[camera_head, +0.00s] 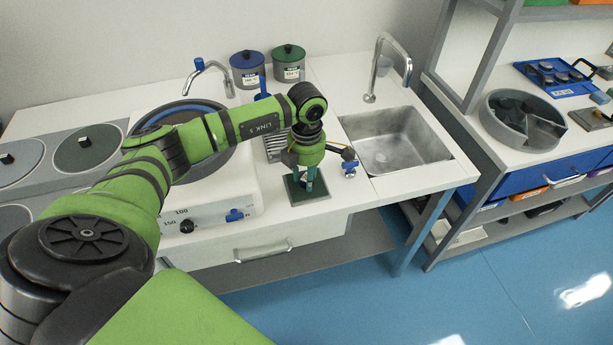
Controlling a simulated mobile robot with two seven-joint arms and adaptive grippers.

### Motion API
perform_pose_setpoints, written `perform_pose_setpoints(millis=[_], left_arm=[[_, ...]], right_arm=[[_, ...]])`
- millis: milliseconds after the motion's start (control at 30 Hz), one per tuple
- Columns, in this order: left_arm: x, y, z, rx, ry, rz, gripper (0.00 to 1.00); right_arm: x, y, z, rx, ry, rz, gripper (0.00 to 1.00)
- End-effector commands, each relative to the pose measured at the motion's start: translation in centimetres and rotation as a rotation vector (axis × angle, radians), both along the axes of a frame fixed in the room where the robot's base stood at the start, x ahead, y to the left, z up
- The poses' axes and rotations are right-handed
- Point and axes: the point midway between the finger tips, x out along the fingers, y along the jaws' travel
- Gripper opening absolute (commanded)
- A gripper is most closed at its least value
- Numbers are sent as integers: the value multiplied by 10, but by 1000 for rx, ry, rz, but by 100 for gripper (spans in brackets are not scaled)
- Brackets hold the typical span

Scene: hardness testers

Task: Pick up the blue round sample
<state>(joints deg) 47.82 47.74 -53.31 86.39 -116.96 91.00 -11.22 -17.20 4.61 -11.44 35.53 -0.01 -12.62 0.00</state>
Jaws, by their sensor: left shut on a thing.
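My left gripper (310,181) points down over a dark green square plate (297,196) at the front of the white bench, left of the sink. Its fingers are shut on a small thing. The thing is mostly hidden by the fingers, and I cannot make out its shape or colour. I cannot pick out the blue round sample for certain anywhere in view. My right gripper is not in view.
The steel sink (400,145) is further right. A machine with a round basin (215,195) is at left. Two lidded pots (247,70) (289,64) stand behind.

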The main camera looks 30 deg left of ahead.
Motion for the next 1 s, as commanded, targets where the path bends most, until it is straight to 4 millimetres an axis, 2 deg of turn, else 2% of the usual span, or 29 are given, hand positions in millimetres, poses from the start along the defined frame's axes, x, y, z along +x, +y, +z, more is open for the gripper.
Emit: perform_pose_setpoints(millis=[167,267,700,800,1000], left_arm=[[1,1,17,0,-6,1,0],[2,0,35,-1,-9,0,0],[-12,-92,91,-2,-6,-6,0],[-14,-104,99,-1,-4,-2,0],[-17,-115,107,-1,-2,-1,0]], right_arm=[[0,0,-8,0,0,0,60],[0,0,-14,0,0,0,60],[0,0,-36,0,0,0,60],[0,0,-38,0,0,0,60],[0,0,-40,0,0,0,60]])
